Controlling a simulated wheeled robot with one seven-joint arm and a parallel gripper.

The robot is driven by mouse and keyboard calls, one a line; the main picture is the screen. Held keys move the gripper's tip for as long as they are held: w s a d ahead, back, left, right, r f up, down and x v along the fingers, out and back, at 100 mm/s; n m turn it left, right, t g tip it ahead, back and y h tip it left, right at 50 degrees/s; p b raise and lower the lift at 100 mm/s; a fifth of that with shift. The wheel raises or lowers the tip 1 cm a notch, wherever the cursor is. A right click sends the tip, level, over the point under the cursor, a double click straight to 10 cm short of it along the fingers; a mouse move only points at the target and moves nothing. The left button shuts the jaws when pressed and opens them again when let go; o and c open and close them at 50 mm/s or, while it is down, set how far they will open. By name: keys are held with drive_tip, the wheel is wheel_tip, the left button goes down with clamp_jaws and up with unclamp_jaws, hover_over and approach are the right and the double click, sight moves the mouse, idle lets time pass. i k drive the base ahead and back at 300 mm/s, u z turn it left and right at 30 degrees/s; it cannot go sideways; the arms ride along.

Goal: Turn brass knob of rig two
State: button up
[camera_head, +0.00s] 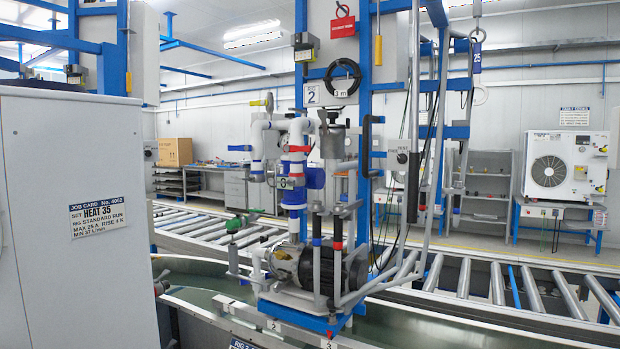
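Rig two stands in the middle of the head view, with a number 2 plate (312,95) on its blue upright. White pipework (297,160) with a blue fitting runs down to a pump with a grey and black motor (318,268) on a blue base (320,324). A small yellow handle (257,103) sticks out left at the top of the pipework. A red handle (298,149) is on the pipe below. I cannot make out for certain which part is the brass knob. My gripper is not in view.
Roller conveyors (505,285) run behind the rig. Grey hoses and a cable (410,110) hang on its right. A label at the bottom edge reads "RIG 2".

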sight(280, 254)
drive_tip(key=k, duration=0.6)
drive_tip(key=u, duration=0.75)
drive_tip(key=i, duration=0.9)
drive_tip(key=u, duration=0.8)
drive_tip(key=i, duration=1)
drive_tip(key=z, duration=0.05)
